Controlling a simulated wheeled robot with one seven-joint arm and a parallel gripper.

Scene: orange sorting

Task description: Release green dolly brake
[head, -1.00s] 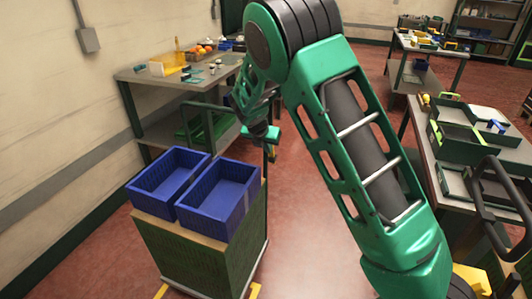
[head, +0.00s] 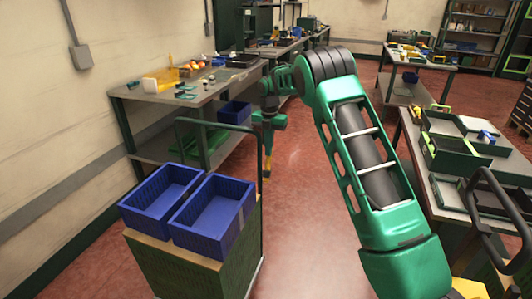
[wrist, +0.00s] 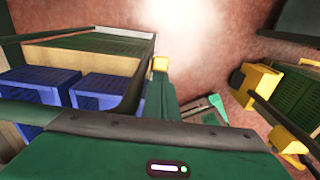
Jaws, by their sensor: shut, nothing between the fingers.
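The green dolly (head: 205,268) stands at the lower left in the head view, with a pale wooden top. A tall dark green tube handle (head: 218,124) rises at its far end. The dolly's slatted side (wrist: 100,46) also shows at the upper left of the wrist view. I cannot make out the brake in either current view. My gripper (head: 267,176) points down just right of the handle, its yellow tip above the red floor. In the wrist view its yellow tip (wrist: 160,64) is shut and empty, beside the dolly. I cannot tell whether it touches anything.
Two blue crates (head: 163,192) (head: 240,208) sit on the dolly's top. A long workbench (head: 165,92) stands behind along the left wall. Another bench with green trays (head: 455,152) is at the right. The red floor between them (head: 310,225) is clear.

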